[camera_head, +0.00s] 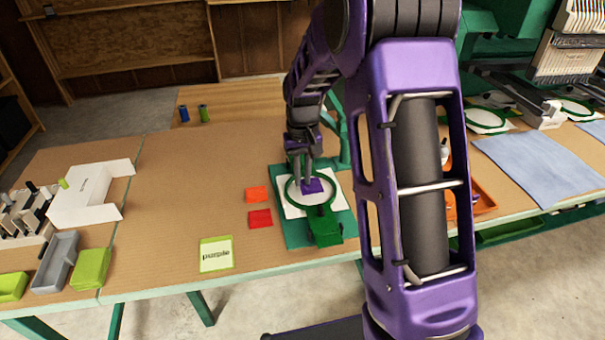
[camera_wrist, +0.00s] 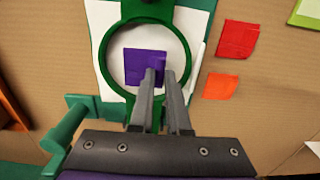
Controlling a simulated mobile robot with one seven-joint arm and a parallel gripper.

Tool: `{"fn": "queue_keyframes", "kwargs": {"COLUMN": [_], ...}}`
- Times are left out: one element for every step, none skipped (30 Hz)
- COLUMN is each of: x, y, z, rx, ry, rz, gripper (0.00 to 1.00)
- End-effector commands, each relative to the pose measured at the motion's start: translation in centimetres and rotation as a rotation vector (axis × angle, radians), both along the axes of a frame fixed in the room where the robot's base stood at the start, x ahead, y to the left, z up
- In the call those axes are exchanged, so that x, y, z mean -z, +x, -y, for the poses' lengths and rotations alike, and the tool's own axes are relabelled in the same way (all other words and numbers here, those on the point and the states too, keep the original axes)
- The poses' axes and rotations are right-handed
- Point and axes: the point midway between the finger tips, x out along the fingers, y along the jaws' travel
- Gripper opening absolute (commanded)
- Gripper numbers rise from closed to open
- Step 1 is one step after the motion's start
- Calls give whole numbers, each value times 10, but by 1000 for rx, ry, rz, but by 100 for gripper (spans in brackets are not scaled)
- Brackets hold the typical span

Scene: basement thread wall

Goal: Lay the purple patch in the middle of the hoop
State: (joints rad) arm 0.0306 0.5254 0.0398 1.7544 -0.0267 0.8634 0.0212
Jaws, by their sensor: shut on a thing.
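The purple patch (camera_wrist: 143,66) is a flat square within the green ring of the hoop (camera_wrist: 101,60), over white cloth. In the wrist view it appears near the middle of the ring, slightly toward the gripper side. My gripper (camera_wrist: 163,76) is shut on the patch's near right edge, with one fingertip overlapping it. In the head view the patch (camera_head: 312,186) shows inside the hoop (camera_head: 331,200), below my gripper (camera_head: 304,183). I cannot tell whether the patch touches the cloth.
An orange patch (camera_head: 257,194) and a red patch (camera_head: 260,218) lie left of the hoop. A card reading "purple" (camera_head: 216,254) lies nearer the front edge. A green clamp (camera_wrist: 68,125) stands close to the gripper.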

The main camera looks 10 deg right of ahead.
Motion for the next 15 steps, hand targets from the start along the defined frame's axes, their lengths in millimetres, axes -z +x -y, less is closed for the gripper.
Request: {"fn": "queue_keyframes", "kwargs": {"x": [4, 5, 6, 8, 9, 10, 12, 13, 14, 16, 17, 18, 18, 18, 18], "y": [0, 0, 0, 0, 0, 0, 0, 0, 0, 0, 0, 0, 0, 0, 0], "z": [0, 0, 0, 0, 0, 0, 0, 0, 0, 0, 0, 0, 0, 0, 0], "rx": [0, 0, 0, 0, 0, 0, 0, 0, 0, 0, 0, 0, 0, 0, 0], "ry": [0, 0, 0, 0, 0, 0, 0, 0, 0, 0, 0, 0, 0, 0, 0], "rz": [-1, -1, -1, -1, -1, -1, 0, 0, 0, 0, 0, 1, 1, 1, 1], "gripper": [0, 0, 0, 0, 0, 0, 0, 0, 0, 0, 0, 0, 0, 0, 0]}}
